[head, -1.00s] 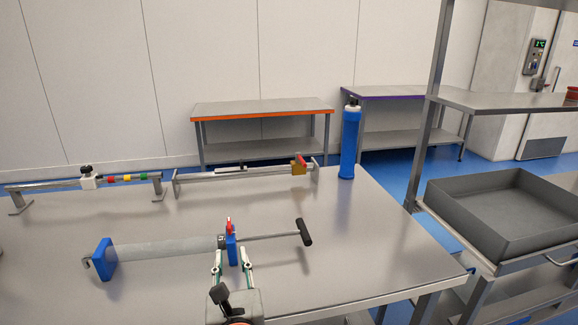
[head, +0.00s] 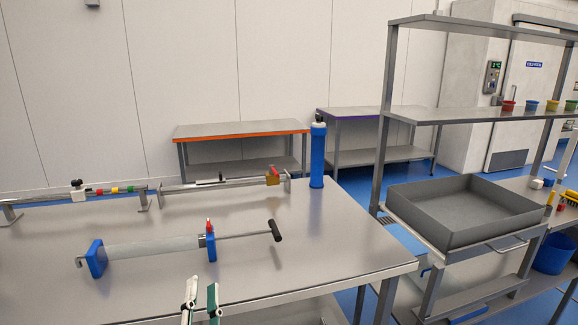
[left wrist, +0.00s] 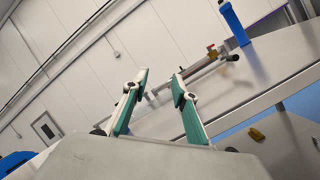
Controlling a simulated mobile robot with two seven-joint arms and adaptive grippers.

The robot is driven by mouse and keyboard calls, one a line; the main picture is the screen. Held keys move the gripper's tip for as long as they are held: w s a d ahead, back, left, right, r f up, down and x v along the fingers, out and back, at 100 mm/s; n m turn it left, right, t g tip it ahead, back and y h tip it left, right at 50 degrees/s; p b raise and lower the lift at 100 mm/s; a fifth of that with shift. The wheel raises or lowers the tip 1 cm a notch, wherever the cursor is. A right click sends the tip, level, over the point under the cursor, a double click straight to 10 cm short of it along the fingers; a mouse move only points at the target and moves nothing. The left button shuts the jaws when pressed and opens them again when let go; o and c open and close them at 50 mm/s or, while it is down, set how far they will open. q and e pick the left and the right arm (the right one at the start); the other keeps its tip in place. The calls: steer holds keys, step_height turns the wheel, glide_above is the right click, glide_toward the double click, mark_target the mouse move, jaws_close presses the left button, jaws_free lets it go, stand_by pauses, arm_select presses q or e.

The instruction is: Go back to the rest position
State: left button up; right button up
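My left gripper (head: 200,292) shows at the bottom of the head view, in front of the steel table's (head: 275,272) near edge. Its two green-and-white fingers stand apart with nothing between them. They also show apart and empty in the left wrist view (left wrist: 160,92). A clear cylinder device (head: 150,247) with blue end blocks, a red lever and a black T-handle lies on the table. It is beyond my left gripper and apart from it. My right gripper is in neither view.
Two rail fixtures, one with coloured rings (head: 112,190) and one with a brass valve (head: 273,180), and a blue cylinder (head: 318,155) stand along the table's back. A shelved rack with a grey tub (head: 465,238) stands at right. The table's front right is clear.

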arm_select(q)
steer(key=s+d+f+m+g+h, duration=0.25)
steer(key=s+f+m+h, duration=0.2)
steer(key=f+m, duration=0.5)
steer(key=s+d+f+m+g+h, duration=0.1)
steer(key=s+d+f+m+h, duration=0.35)
steer(key=m, duration=0.85)
steer(key=s+a+f+m+g+y, duration=0.1)
steer(key=s+a+f+m+g, duration=0.2)
steer(key=f, duration=0.7)
steer(key=s+a+f+m+g+y, duration=0.1)
steer(key=s+a+f+m+g, duration=0.3)
steer(key=f, duration=0.6)
steer(key=s+a+m, duration=0.2)
steer(key=m, duration=0.1)
steer(key=shift+a+f, duration=0.3)
steer(key=shift+a, duration=0.1)
